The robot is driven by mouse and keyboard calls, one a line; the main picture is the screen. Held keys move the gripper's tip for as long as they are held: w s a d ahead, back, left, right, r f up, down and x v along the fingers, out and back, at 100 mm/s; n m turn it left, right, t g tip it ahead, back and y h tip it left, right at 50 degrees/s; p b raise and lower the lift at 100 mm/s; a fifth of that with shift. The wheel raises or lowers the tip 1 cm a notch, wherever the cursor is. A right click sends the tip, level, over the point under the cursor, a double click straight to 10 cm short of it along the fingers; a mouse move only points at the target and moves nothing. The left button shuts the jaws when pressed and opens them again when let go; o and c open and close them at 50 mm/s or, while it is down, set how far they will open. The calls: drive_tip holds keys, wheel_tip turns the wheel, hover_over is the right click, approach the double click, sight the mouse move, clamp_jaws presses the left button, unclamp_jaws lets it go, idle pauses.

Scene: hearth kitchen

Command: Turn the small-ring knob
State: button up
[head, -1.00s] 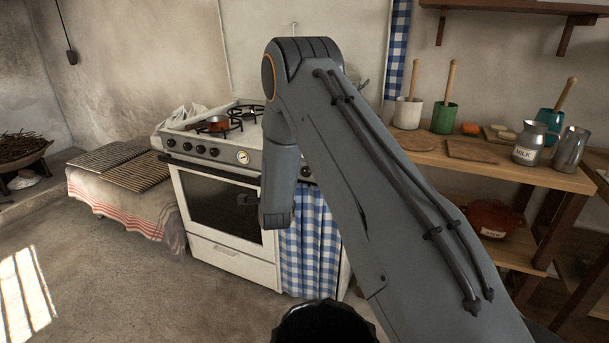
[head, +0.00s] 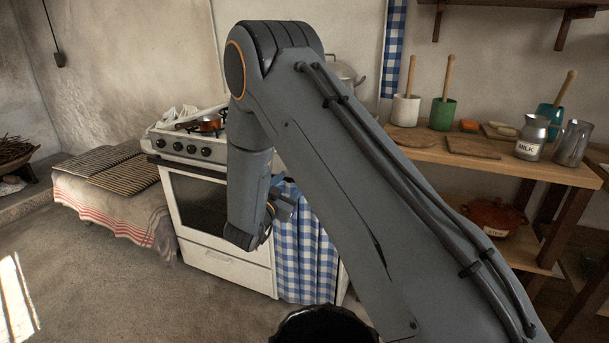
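The white stove (head: 222,265) stands against the back wall. Several dark knobs (head: 191,149) line the left part of its front panel. My arm hides the right part, where a dial showed earlier. I cannot tell which knob is the small-ring one. My arm reaches across the stove and bends down in front of it. My gripper (head: 281,206) shows only partly, beyond the lower arm link and in front of the checked curtain, below the knobs. It appears apart from them. Its fingers cannot be made out.
A copper pan (head: 207,124) sits on the left of the hob, with a steel pot (head: 345,74) behind my arm. A cloth-covered bench (head: 110,205) with grates stands left. A wooden shelf table (head: 500,165) with jugs and crocks stands right. Floor at left is clear.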

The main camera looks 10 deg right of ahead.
drive_tip(key=x, duration=0.7)
drive_tip(key=shift+w+d, duration=0.2)
drive_tip(key=c, duration=1.1)
drive_tip(key=shift+o, duration=0.2)
drive_tip(key=shift+n, duration=0.4)
drive_tip(key=n+p, duration=0.3)
drive_tip(key=n, duration=0.9)
drive_tip(key=shift+a+n+p, duration=0.15)
drive_tip(key=shift+n+p, duration=0.2)
drive_tip(key=shift+n, duration=0.05)
drive_tip(key=shift+w+f, duration=0.1)
